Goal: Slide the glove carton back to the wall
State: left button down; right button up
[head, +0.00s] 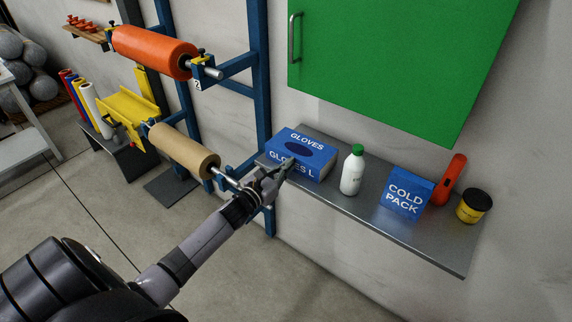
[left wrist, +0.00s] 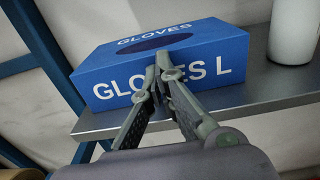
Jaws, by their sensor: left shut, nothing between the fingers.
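The blue glove carton (head: 313,165) sits at the left end of a grey metal shelf (head: 365,205) fixed to the wall. In the left wrist view the carton (left wrist: 208,55) stands with its lettered front towards me and a dark oval opening on top. My left gripper (head: 288,163) is shut and empty. Its fingertips (left wrist: 162,58) are at the carton's front face and hide part of the lettering; they look to be touching it or very close. My right gripper is not in view.
A white bottle with a green cap (head: 351,172) stands just right of the carton. Further right are a blue cold pack box (head: 407,193), an orange cylinder (head: 447,181) and a yellow tub (head: 473,207). A green cabinet (head: 400,60) hangs above; a blue rack (head: 258,80) stands left.

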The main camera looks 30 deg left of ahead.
aim_at(300, 153)
pick_arm(q)
jog(key=w+b, duration=0.1)
jog(key=w, duration=0.1)
jog(key=w+b, duration=0.4)
jog(key=shift+w+d+f, duration=0.25)
jog(key=shift+w+d, duration=0.05)
jog(key=shift+w, duration=0.1)
jog(key=shift+w+r, duration=0.15)
jog(key=shift+w, duration=0.15)
jog(key=shift+r, duration=0.1)
jog(key=shift+s, duration=0.1)
